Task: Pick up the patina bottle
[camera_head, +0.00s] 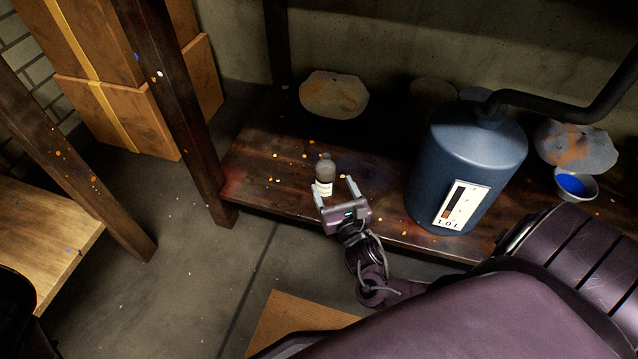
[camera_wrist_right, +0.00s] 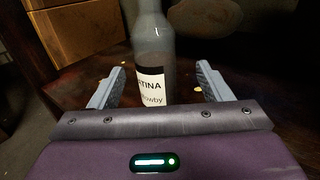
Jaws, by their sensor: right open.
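The patina bottle (camera_head: 325,170) is small and grey-brown with a white and black label. It stands upright on the dark wooden shelf (camera_head: 262,170). In the right wrist view the bottle (camera_wrist_right: 152,60) shows part of its label, with "TINA" readable. My right gripper (camera_head: 335,188) is open, its two fingers pointing at the bottle. In the right wrist view the gripper (camera_wrist_right: 160,85) has one finger on each side of the bottle's lower part; I cannot tell whether the bottle is fully between them. The bottle's base is hidden behind the gripper body. My left gripper is not in view.
A large blue tank (camera_head: 468,150) with a "1.0 L" label stands right of the bottle, with a dark pipe (camera_head: 560,105) above it. A blue-filled bowl (camera_head: 575,185) is farther right. A dark wooden post (camera_head: 180,100) stands left. The shelf left of the bottle is mostly clear.

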